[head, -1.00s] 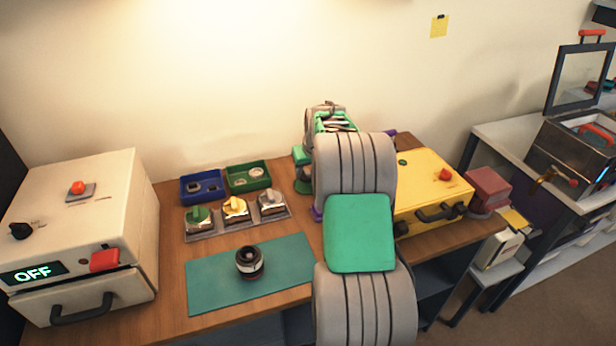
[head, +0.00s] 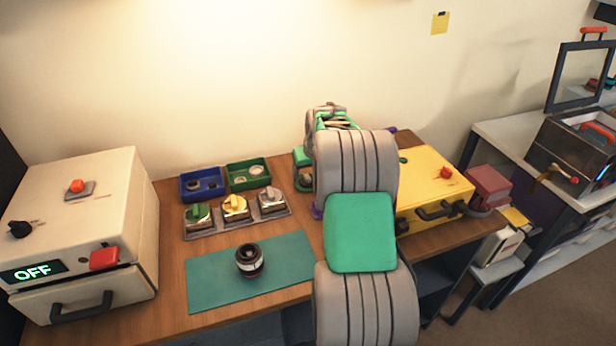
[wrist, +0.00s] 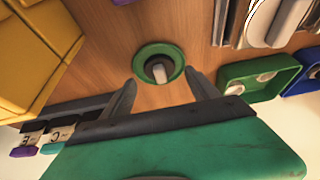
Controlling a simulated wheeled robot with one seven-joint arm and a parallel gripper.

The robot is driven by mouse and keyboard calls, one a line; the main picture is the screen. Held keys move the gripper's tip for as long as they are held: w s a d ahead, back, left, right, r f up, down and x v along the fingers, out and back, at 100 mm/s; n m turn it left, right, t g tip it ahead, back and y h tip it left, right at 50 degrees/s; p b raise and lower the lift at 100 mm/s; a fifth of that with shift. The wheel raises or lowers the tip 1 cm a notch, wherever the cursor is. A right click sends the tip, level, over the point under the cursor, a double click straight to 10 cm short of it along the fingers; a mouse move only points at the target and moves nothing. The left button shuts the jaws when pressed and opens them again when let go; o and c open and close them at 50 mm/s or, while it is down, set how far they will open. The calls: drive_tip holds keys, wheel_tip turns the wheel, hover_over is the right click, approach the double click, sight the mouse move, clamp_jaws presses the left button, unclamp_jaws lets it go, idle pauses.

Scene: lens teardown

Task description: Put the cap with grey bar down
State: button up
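A dark round piece with a pale grey bar (wrist: 159,72), which looks like the cap with grey bar, sits upright in a green ring (wrist: 144,54) on the wooden table in the wrist view. My gripper (wrist: 161,80) is open, its two fingers apart on either side of the piece, with visible gaps and no clear contact.
A tray with green-, yellow- and grey-topped pieces (head: 235,208) stands left of my arm, with blue (head: 203,185) and green (head: 248,174) bins behind. A dark lens (head: 249,261) stands on the teal mat (head: 208,284). A yellow case (head: 425,180) is close on the right.

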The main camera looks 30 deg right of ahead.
drive_tip(key=v, duration=1)
drive_tip(key=s+a+r+n, duration=0.15)
drive_tip(key=s+a, duration=0.25)
drive_tip(key=a, duration=0.8)
drive_tip(key=s+a+f+n, duration=0.1)
drive_tip(key=s+a+f, duration=0.1)
drive_tip(key=s+a, duration=0.6)
drive_tip(key=s+a+f+g+y, duration=0.1)
drive_tip(key=s+a+f, duration=0.1)
drive_tip(key=s+a, duration=0.7)
drive_tip(key=shift+s+n+b, duration=0.35)
drive_tip(key=shift+s+b, duration=0.05)
drive_tip(key=shift+s, duration=0.4)
